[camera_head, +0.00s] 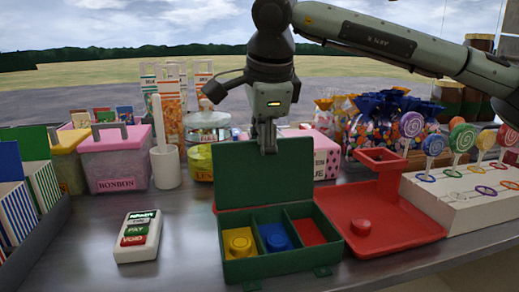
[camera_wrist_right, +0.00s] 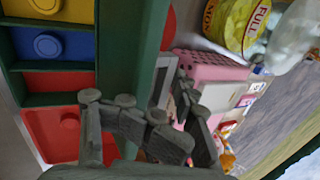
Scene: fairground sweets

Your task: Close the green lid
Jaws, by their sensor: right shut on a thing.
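The green lid (camera_head: 249,178) stands roughly upright at the back of a green box (camera_head: 262,267), so the box is open. The box has a yellow, a blue and a red compartment; a yellow piece (camera_head: 239,243) and a blue piece (camera_head: 276,238) sit in the first two. My right gripper (camera_head: 266,142) comes down from above and is shut on the lid's top edge. In the right wrist view the lid (camera_wrist_right: 148,50) is seen nearly edge-on beside the fingers (camera_wrist_right: 170,125). My left gripper is not in view.
A lollipop stand (camera_head: 462,205) is farther right. A card terminal (camera_head: 138,236) lies left.

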